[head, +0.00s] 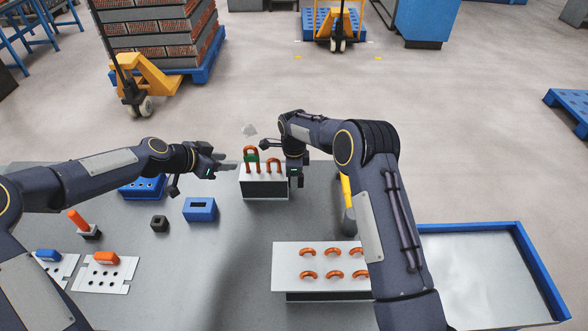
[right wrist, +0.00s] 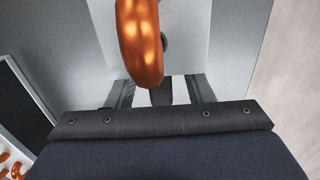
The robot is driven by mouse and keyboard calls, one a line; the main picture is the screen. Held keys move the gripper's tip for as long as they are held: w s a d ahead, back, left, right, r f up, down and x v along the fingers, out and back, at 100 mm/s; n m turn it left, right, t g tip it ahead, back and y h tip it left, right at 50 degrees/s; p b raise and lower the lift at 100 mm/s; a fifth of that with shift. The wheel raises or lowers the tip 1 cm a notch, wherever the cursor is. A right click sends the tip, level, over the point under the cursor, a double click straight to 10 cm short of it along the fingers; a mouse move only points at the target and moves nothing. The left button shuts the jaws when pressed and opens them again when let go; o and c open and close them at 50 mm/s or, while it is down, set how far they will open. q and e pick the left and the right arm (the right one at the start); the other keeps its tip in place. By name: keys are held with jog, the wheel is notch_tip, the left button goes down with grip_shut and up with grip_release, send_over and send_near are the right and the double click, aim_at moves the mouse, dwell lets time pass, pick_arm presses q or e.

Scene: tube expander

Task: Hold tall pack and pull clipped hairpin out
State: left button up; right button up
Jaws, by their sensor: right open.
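The tall pack (head: 264,187), a block with a pale top and dark front, stands at the back middle of the table. Two copper hairpins rise from it. My right gripper (head: 296,180) is open at the pack's right end, pointing down. In the right wrist view, a copper bend (right wrist: 140,45) looms large between the open fingers (right wrist: 160,92); contact cannot be told.
A low pack (head: 290,265) with several copper bends lies in front. A blue-rimmed tray (head: 490,270) is at right. A yellow-handled tool (head: 347,200) is partly behind my right arm. Blue blocks (head: 200,209), a small black block (head: 159,223) and plates (head: 102,275) are at left.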

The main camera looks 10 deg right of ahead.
jog(key=shift+f, duration=0.1)
grip_shut()
dwell(1.5)
dwell(0.4)
dwell(0.4)
dwell(1.5)
